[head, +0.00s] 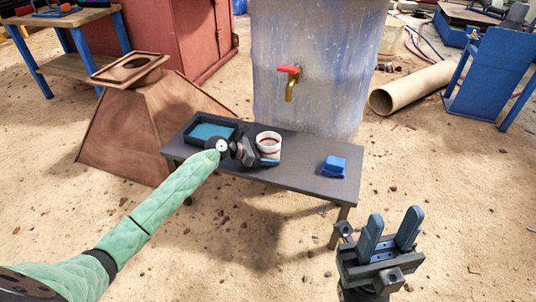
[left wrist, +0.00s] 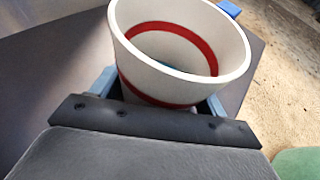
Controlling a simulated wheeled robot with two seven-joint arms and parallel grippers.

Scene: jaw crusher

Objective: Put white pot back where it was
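The white pot (head: 268,144) with a dark red band is on or just above the dark table (head: 300,179), in front of the blue tank. In the left wrist view the pot (left wrist: 180,50) is upright or slightly tilted, between the two blue fingers of my left gripper (left wrist: 160,98). The fingers sit on either side of its lower part; their contact is partly hidden by the gripper body. In the head view my left gripper (head: 262,157) reaches the pot from the left. My right gripper (head: 390,235) is empty, fingers apart and pointing up, in front of the table.
A dark tray (head: 187,133) with a blue inside sits at the table's left end. A blue object (head: 334,167) lies to the right of the pot. A blue tank (head: 310,70) with a red-handled tap (head: 290,82) stands behind the table. The table between pot and blue object is clear.

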